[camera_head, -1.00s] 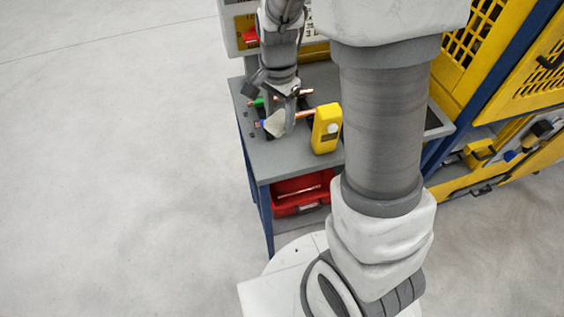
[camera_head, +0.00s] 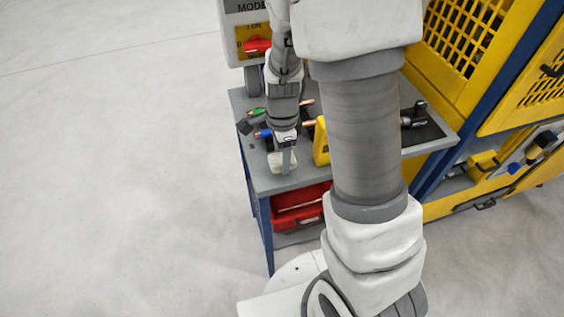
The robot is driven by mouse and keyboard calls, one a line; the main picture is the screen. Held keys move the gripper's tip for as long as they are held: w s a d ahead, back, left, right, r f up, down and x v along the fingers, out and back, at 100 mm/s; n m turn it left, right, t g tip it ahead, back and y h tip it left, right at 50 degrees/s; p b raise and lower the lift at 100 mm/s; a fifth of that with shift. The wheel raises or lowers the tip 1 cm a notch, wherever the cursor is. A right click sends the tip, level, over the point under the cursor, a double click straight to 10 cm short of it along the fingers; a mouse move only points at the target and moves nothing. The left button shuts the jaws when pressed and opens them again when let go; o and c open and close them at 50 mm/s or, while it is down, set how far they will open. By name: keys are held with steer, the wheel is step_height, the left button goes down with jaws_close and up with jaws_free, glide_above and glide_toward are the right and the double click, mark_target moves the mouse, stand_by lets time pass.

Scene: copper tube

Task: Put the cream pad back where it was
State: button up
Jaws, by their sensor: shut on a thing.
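The cream pad (camera_head: 283,165) is at the front left of the grey bench (camera_head: 292,182). My gripper (camera_head: 285,152) points down and is shut on it. I cannot tell whether the pad touches the bench top. Behind it lie two copper tubes, one with a blue part (camera_head: 263,133) and one with a green part (camera_head: 257,112). My gripper and wrist hide the middle of both tubes.
A yellow device (camera_head: 320,145) stands right of the gripper, partly hidden by my arm. A dark mat (camera_head: 428,133) with tools lies further right. A red bin (camera_head: 300,205) sits below the bench top. A panel with a red switch (camera_head: 257,46) stands behind.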

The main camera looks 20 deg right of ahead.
steer(key=shift+f, duration=1.3)
steer(key=shift+f, duration=0.2)
steer(key=o, duration=1.3)
steer(key=shift+r, duration=0.1)
